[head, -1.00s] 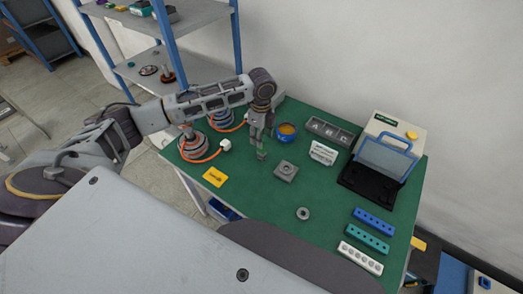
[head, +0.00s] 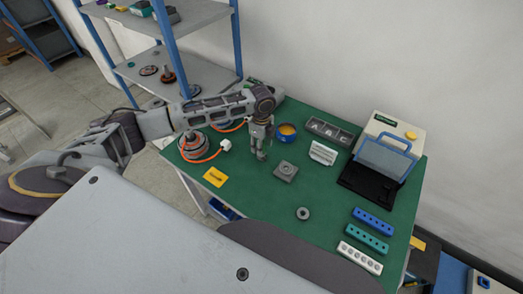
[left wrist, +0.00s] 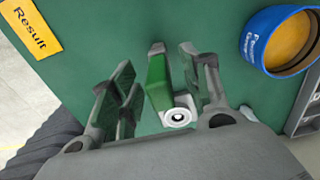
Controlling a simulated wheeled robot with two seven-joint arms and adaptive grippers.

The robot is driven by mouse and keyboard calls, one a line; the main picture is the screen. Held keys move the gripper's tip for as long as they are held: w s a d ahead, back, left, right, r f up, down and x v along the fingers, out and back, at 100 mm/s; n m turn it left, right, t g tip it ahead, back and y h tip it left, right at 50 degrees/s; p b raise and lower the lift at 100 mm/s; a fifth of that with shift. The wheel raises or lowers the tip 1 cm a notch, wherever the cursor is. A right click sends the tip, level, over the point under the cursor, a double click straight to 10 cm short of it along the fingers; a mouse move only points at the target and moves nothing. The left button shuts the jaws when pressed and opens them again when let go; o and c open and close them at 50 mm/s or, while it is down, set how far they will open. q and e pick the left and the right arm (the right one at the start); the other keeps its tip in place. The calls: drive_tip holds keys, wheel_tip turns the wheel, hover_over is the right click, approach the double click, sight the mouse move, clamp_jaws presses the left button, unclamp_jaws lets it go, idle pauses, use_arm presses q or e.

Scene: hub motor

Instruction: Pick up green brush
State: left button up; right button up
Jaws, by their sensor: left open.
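The green brush (left wrist: 158,84) shows in the left wrist view as a narrow green block with a grey top end and a white ringed piece at its near end. My left gripper (left wrist: 156,62) is open, with its fingers on either side of the brush. The brush lies nearer the right-hand finger; I cannot tell whether they touch. In the head view my left gripper (head: 261,154) points down low over the green table (head: 330,208), and the brush is hidden there. My right gripper is not in view.
A grey square block (head: 285,171) stands just right of the gripper and a blue round container (head: 286,132) behind it. A yellow label (head: 215,177) and a coil with an orange cable (head: 193,146) are on the left.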

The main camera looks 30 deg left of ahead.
use_arm(q)
drive_tip(key=shift+f, duration=1.55)
drive_tip(key=shift+c, duration=0.4)
drive_tip(key=c, duration=0.9)
